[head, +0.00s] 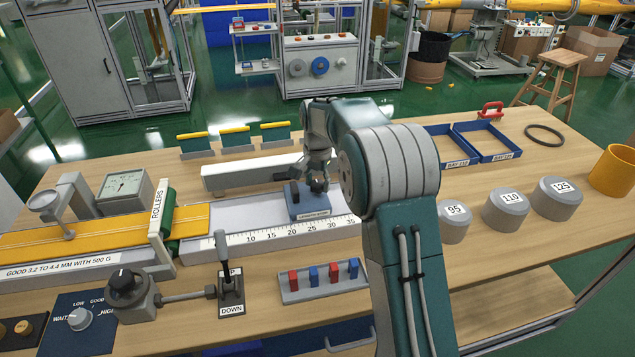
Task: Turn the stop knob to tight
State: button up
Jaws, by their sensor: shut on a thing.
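A small blue stop block (309,211) sits on the pale channel behind the ruler (285,236), near the 25 mark. Its front carries a white label, too small to read. My gripper (318,183) reaches down onto the top of the block from behind and is shut on the stop knob there. The fingers hide most of the knob, so its turned position cannot be told.
Left are the rollers (172,235), yellow felt (110,240) and a dial gauge (125,187). In front are an UP/DOWN lever (224,265) and a rack of red and blue pegs (320,280). Grey weights (505,210) and blue trays (487,142) stand right. A white bar (250,172) lies behind.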

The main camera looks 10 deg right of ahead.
aim_at(317, 183)
jog(key=shift+f, duration=0.2)
dwell(0.3)
jog(key=o, duration=1.2)
jog(key=shift+c, duration=0.2)
jog(key=shift+a+r, duration=0.1)
jog(key=shift+r, duration=0.15)
notch_tip(317, 183, up, 12)
jog(key=shift+f, duration=0.2)
jog(key=shift+w, duration=0.1)
